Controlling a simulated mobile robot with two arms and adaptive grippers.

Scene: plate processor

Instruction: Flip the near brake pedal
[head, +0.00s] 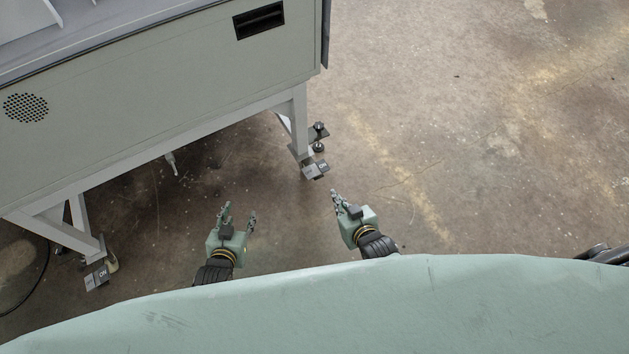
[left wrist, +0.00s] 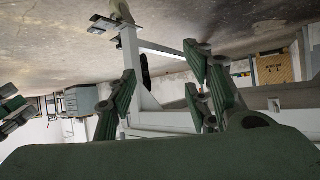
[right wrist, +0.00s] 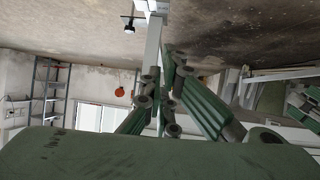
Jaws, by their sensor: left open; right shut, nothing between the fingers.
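A brake pedal (head: 315,170), grey with a darker tab marked ON, sits at the foot of the machine's right leg in the head view. A second, similar pedal (head: 97,277) is at the left leg's foot. I cannot tell for sure which one counts as near. My right gripper (head: 336,197) is shut and empty, just below and right of the right pedal, apart from it. In the right wrist view its fingers (right wrist: 160,88) are together. My left gripper (head: 238,213) is open and empty, left of and below that pedal, between the two legs.
The large grey-green machine (head: 170,90) stands on white legs (head: 298,120) at upper left. A cable (head: 45,270) curves over the floor at far left. The concrete floor (head: 480,130) to the right is clear.

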